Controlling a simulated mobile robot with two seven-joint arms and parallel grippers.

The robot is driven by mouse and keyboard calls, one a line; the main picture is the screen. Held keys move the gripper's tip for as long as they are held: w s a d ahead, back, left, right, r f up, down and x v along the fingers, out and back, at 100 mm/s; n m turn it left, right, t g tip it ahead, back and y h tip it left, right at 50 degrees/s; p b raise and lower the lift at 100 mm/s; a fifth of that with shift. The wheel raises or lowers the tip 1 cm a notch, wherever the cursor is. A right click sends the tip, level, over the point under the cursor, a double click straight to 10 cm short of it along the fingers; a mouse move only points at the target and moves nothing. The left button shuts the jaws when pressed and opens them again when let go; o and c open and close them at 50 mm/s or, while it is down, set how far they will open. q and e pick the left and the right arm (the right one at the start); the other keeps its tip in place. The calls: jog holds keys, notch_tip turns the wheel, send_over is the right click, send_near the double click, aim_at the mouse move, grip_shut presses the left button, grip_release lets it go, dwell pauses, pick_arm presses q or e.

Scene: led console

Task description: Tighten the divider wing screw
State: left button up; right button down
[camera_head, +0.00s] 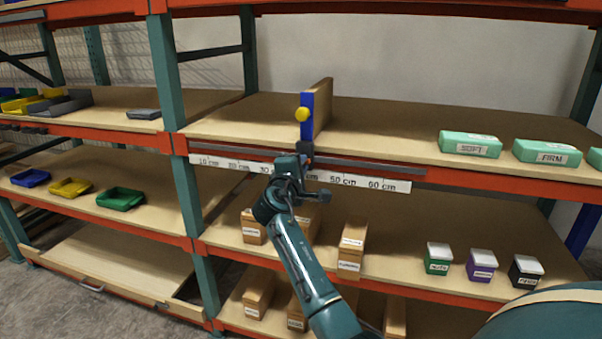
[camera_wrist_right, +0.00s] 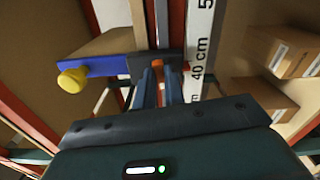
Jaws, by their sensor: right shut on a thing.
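The divider is an upright wooden panel (camera_head: 323,107) with a blue front edge (camera_head: 307,116) and a round yellow knob (camera_head: 302,114); it stands on the middle shelf. In the right wrist view the blue edge (camera_wrist_right: 108,67) and yellow knob (camera_wrist_right: 72,80) lie left of the fingers. A dark block (camera_head: 305,147) sits at the divider's foot on the rail. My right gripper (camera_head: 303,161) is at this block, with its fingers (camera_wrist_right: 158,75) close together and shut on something. My left gripper is not in view.
A white centimetre scale (camera_head: 372,183) runs along the shelf front, partly covered by my right arm; the gripper is near its 40 cm mark. Green boxes (camera_head: 470,144) stand at the shelf's right. Cardboard boxes (camera_head: 351,246) stand below. The shelf beside the divider is clear.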

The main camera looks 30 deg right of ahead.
pick_arm(q)
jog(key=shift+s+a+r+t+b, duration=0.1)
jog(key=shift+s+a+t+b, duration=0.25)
jog(key=shift+b, duration=0.2)
pick_arm(e)
jog(key=shift+f+m, duration=0.2)
jog(key=shift+m, duration=0.7)
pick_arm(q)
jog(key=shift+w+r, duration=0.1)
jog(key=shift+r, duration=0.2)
pick_arm(e)
jog(key=c, duration=1.5)
grip_release()
jog(key=shift+r, duration=0.1)
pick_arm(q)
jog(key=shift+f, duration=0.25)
pick_arm(e)
jog(key=shift+o, duration=0.2)
jog(key=v, duration=1.3)
jog(key=shift+a, duration=0.2)
